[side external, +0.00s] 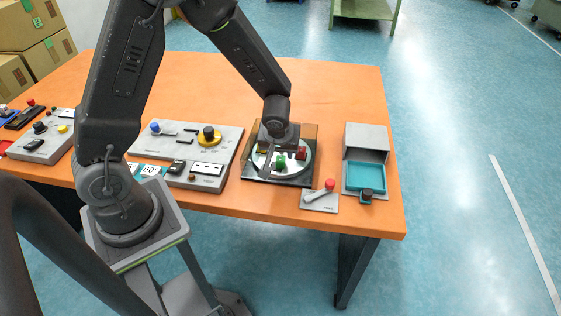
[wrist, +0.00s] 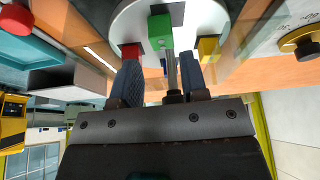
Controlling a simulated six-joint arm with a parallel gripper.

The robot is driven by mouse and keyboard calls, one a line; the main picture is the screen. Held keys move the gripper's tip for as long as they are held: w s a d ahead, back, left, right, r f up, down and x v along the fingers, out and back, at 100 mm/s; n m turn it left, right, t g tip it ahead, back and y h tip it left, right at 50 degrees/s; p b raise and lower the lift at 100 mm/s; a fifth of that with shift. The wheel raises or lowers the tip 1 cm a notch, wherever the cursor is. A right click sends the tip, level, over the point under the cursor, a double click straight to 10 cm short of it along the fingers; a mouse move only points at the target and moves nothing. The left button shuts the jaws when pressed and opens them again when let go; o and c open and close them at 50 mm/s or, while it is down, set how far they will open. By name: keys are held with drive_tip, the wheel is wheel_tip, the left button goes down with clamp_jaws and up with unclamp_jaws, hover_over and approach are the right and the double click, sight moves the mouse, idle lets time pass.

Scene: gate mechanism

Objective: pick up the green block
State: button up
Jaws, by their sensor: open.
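The green block (side external: 280,162) sits near the front of a white round plate (side external: 294,172) on a dark square base. In the wrist view the green block (wrist: 159,31) is at top centre, beyond the fingertips and apart from them. My gripper (side external: 283,153) is low over the plate, just behind the green block. In the wrist view my gripper (wrist: 158,64) is open, with nothing held between its fingers. A red block (wrist: 131,50) and a yellow block (wrist: 207,49) stand at either side.
A small panel with a red-knobbed lever (side external: 320,196) stands in front right of the plate. A grey box with a teal tray (side external: 365,178) is farther right. A grey control panel (side external: 225,150) is close on the left. The orange table (side external: 335,95) is clear behind.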

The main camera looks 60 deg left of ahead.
drive_tip(key=x, duration=0.5)
drive_tip(key=shift+a+f, duration=0.1)
drive_tip(key=shift+a, duration=0.05)
clamp_jaws()
wheel_tip(320, 180, up, 17)
drive_tip(key=m, duration=0.1)
hover_over(277, 157)
wheel_tip(277, 157, down, 10)
drive_tip(key=shift+s+r, duration=0.1)
drive_tip(key=shift+r, duration=0.05)
drive_tip(key=shift+f, duration=3.35)
